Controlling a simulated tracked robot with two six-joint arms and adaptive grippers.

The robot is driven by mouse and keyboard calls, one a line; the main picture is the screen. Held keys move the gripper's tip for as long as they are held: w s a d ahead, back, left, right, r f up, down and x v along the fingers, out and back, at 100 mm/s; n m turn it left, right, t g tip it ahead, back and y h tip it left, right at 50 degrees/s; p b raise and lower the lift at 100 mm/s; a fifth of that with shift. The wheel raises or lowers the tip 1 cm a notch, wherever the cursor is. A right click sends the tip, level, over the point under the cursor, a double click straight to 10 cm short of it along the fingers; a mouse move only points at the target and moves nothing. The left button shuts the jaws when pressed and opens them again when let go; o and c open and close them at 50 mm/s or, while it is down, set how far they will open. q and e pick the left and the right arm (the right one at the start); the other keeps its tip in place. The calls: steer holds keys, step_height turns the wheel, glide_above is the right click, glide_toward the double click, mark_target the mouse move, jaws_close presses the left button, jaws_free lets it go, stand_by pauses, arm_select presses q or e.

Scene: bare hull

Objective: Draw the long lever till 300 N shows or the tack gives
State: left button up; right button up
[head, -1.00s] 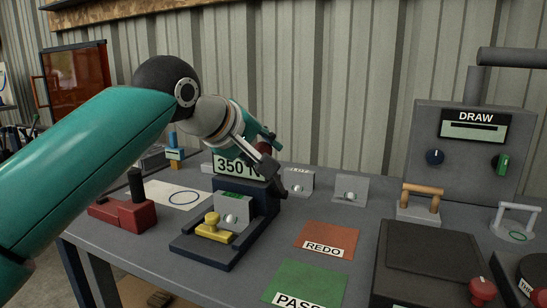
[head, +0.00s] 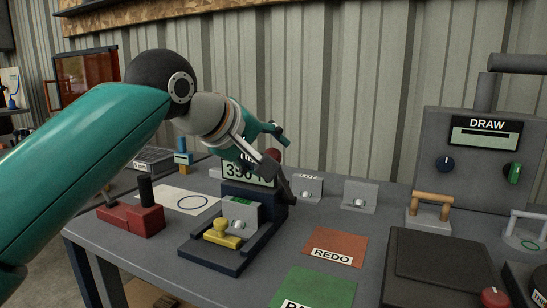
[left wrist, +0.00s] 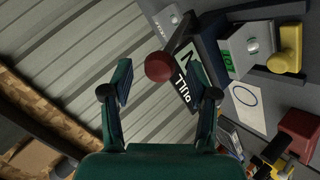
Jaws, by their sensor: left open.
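The test stand (head: 212,258) is dark blue, with a yellow clamp handle (head: 222,233) and a grey bracket (head: 243,212) bearing a small silvery ball. Its readout (head: 250,175) is partly covered by my gripper; the digits look like 330 or 350 N. My left gripper (head: 281,163) is open in front of the stand's top. In the left wrist view, the knob (left wrist: 158,66) appears between and just beyond the open fingertips (left wrist: 164,78); no contact is visible.
Two grey brackets (head: 308,189) (head: 360,195) stand right of the stand. A red REDO mat (head: 336,243) and a green PASS mat (head: 312,288) lie in front. The DRAW box (head: 470,180) is at right, a red block (head: 147,221) at left.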

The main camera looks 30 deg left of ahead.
arm_select(q)
steer(key=v, duration=0.9)
steer(key=shift+s, duration=0.25)
